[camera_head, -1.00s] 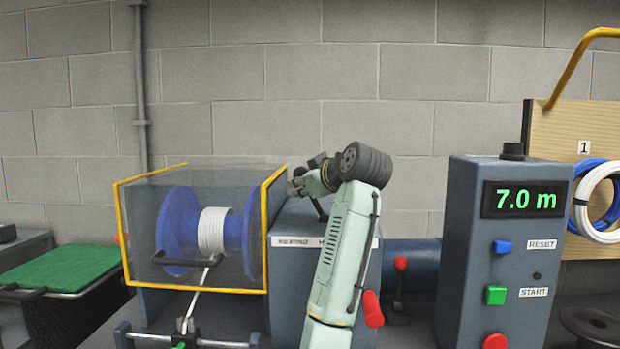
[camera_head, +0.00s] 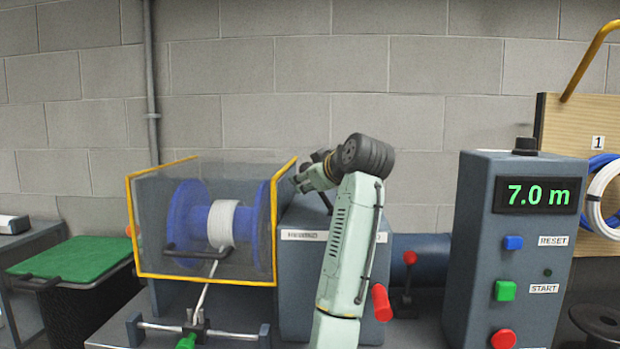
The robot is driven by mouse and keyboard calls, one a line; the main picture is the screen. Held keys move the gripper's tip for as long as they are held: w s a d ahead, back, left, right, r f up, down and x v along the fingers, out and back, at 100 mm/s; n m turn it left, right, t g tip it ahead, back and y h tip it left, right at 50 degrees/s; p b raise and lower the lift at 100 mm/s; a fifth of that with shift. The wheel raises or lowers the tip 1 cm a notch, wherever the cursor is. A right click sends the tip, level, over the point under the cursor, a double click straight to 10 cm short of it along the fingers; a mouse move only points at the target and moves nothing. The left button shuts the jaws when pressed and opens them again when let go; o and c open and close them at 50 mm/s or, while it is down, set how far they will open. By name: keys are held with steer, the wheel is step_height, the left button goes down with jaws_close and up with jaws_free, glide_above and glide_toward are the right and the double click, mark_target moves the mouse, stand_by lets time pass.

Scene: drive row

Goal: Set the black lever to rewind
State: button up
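The grey drive housing (camera_head: 300,255) stands right of the spool guard and carries a white label strip (camera_head: 304,236) that seems to read REWIND at its left end. My arm hides most of the strip's right part. The black lever (camera_head: 327,200) shows only as a thin dark rod above the strip, partly behind my arm. My gripper (camera_head: 301,182) is at the housing's upper left, by the guard's yellow edge and left of the lever. It is small and seen from behind, so its finger opening and any contact with the lever cannot be made out.
A clear guard with yellow edges (camera_head: 205,280) encloses a blue spool (camera_head: 185,225) of white cable. A red-knobbed lever (camera_head: 409,258) stands to the right. Beyond it is a control box (camera_head: 470,230) reading 7.0 m.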

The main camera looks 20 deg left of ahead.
steer(key=shift+o, duration=0.6)
steer(key=shift+d+f, duration=0.1)
steer(key=shift+d, duration=0.05)
steer(key=shift+d, duration=0.1)
steer(key=v, duration=1.1)
steer(key=shift+s+d+r, duration=0.2)
steer(key=shift+s+r, duration=0.05)
